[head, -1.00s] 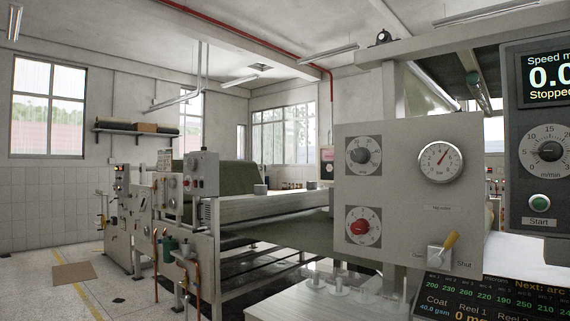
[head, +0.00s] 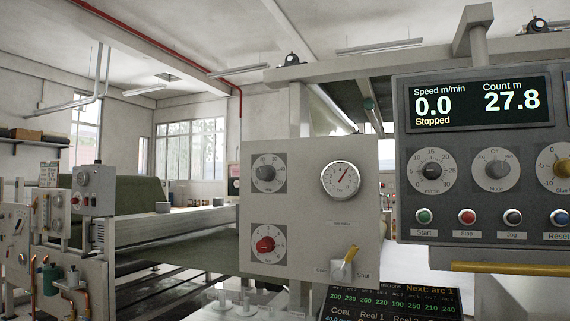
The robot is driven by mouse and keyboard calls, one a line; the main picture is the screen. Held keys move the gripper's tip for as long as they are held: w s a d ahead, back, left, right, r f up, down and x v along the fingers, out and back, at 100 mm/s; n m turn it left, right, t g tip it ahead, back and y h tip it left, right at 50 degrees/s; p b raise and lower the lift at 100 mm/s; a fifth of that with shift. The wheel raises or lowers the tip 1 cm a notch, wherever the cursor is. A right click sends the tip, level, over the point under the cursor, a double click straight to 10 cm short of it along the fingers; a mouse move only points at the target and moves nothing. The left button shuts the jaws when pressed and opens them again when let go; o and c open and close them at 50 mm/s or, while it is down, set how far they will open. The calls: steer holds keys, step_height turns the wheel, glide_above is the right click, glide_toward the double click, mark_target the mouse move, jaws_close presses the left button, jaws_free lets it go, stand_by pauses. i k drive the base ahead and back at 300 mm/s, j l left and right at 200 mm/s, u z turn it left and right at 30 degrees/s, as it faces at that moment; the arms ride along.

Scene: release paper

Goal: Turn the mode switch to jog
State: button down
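The mode switch (head: 496,170) is a round light-grey knob on a dark control panel (head: 405,190) at the right of the head view. "Off" is printed above it and "Mode" below it; the smaller side labels and its exact pointer direction are hard to read. The panel's display (head: 478,104) reads speed 0.0, "Stopped" and count 27.8. My gripper is not in view.
Start (head: 424,216), Stop (head: 467,216) and Reset (head: 559,218) buttons line the panel. A yellow bar (head: 510,266) runs below. A grey box (head: 310,205) with dials stands left.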

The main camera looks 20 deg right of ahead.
mark_target(495, 169)
steer(key=z, duration=2.1)
